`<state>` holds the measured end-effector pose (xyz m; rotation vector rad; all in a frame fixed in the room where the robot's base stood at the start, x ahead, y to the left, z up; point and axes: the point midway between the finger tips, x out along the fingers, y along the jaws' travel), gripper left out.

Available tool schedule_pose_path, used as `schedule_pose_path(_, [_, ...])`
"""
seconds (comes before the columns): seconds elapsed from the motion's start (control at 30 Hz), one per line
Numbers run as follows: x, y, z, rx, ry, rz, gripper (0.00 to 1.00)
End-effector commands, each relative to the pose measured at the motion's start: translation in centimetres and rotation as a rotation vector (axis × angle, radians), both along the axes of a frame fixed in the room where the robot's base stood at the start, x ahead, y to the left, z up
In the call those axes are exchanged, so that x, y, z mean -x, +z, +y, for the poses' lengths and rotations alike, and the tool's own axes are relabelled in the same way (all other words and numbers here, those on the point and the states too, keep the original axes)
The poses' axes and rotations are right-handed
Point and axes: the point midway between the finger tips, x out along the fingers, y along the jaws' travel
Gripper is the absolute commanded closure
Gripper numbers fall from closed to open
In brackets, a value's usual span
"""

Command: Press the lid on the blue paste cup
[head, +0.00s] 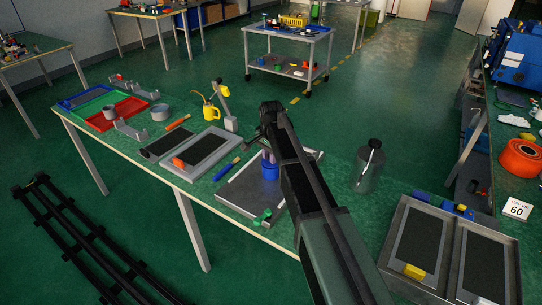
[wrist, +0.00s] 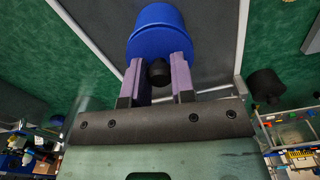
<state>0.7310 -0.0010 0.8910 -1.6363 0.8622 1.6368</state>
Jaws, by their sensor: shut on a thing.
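The blue paste cup (head: 269,173) stands on a grey-edged tray (head: 234,198) on the bench, under the end of my arm. My gripper (head: 268,156) is right above it, its purple fingers pointing down. In the wrist view my gripper (wrist: 158,68) is shut on the black knob (wrist: 159,74) of a blue lid (wrist: 157,50). The lid lines up with the blue cup (wrist: 157,17) beyond it. I cannot tell whether the lid is fully seated. My arm hides the right part of the tray in the head view.
A green item (head: 263,215) lies at the tray's front edge and a blue-handled tool (head: 227,168) at its left. Further left are a second grey tray (head: 221,138) and a yellow can (head: 210,111). A glass jar (head: 369,172) stands right of my arm.

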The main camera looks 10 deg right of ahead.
Motion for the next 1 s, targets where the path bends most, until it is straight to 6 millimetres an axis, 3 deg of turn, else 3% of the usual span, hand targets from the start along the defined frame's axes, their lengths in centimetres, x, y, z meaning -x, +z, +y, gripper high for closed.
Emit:
schedule_pose_path(0.47, [0.00,-0.49,0.00,0.000,0.000,0.000,1.00])
schedule_pose_path(0.5, [0.00,-0.49,0.00,0.000,0.000,0.000,0.72])
schedule_pose_path(0.67, [-0.01,-0.49,-0.01,0.000,0.000,0.000,0.47])
schedule_pose_path(1.0, [0.00,0.13,0.00,0.000,0.000,0.000,0.46])
